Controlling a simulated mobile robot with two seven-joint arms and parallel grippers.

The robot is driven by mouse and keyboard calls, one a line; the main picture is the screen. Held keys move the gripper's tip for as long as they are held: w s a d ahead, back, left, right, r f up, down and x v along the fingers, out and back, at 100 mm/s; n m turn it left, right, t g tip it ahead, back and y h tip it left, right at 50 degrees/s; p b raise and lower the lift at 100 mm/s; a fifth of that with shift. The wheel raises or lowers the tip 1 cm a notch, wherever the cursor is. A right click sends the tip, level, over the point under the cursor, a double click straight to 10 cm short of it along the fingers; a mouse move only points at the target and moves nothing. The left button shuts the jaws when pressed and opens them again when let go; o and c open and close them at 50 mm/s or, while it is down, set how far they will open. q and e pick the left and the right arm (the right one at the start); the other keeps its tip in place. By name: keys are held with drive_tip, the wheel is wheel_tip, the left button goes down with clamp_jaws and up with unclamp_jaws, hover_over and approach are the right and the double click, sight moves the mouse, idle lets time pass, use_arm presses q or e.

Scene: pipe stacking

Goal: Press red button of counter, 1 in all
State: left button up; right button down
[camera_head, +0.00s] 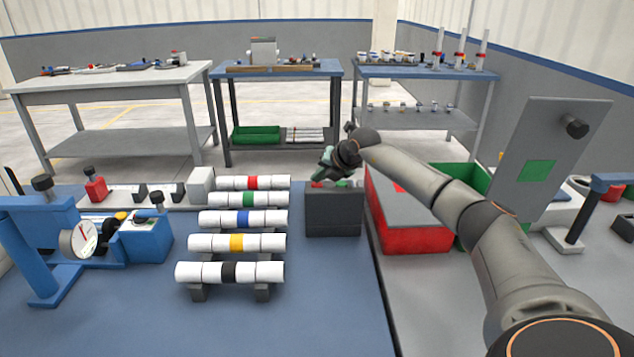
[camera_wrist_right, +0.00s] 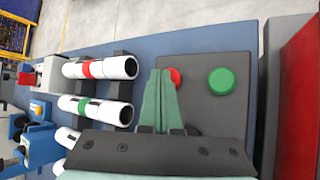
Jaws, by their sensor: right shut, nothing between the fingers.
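The counter is a dark grey box (camera_head: 333,214) on the blue table, right of the stacked pipes. In the right wrist view its top (camera_wrist_right: 205,118) carries a red button (camera_wrist_right: 175,77) and a green button (camera_wrist_right: 221,81). My right gripper (camera_head: 324,172) is over the counter's top. Its green fingers (camera_wrist_right: 160,73) are shut and empty, with the tips beside the red button and partly covering its left side in the wrist view. I cannot tell whether they touch it. My left gripper is not in view.
White pipes with coloured bands (camera_head: 240,220) lie on supports left of the counter. A red bin (camera_head: 415,238) stands close on its right. A blue gauge fixture (camera_head: 142,238) is at the left, and a grey panel with a green square (camera_head: 545,140) at the right.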

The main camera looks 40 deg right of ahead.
drive_tip(key=shift+r+p, duration=0.3)
drive_tip(key=shift+r, duration=0.25)
wheel_tip(320, 180, up, 5)
drive_tip(key=p, duration=0.4)
drive_tip(key=shift+r+p, duration=0.1)
drive_tip(key=shift+p, duration=0.2)
idle(0.5)
